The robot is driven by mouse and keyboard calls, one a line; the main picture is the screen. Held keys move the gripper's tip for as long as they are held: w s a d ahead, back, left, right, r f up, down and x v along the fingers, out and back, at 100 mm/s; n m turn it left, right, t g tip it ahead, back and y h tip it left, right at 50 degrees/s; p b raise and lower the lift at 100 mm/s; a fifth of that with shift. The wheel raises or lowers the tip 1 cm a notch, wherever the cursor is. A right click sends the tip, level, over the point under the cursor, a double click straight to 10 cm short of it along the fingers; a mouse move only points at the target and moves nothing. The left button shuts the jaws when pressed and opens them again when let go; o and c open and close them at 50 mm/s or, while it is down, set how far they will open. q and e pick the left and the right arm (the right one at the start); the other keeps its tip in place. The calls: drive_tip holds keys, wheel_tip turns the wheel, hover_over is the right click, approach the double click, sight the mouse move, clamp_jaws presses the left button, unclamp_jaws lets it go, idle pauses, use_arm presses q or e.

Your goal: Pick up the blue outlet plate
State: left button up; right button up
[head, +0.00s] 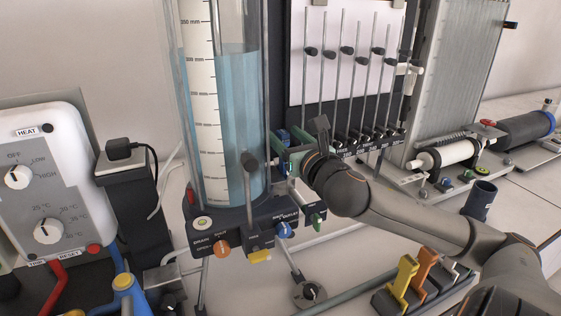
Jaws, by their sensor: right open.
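A small blue piece (299,137), which looks like the blue outlet plate, shows just behind my right gripper, beside the right side of the water cylinder. The gripper and the board hide part of it. My right gripper (304,150) comes in from the lower right and is open, its dark upper finger standing up right of the blue piece. Its other finger is hard to make out. I cannot tell whether it touches the blue piece. A green part (280,166) and a pale block (302,190) lie close to the gripper. My left gripper is not in view.
The tall water cylinder (236,120) stands left of my gripper, above a dark valve base (212,240) with orange and blue knobs. The manometer board (296,60) rises behind. A rack of yellow, orange and grey pieces (393,301) stands at front right. A heater box (45,190) is at left.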

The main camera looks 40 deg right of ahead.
drive_tip(key=shift+s, duration=0.1)
clamp_jaws()
idle(0.3)
idle(1.0)
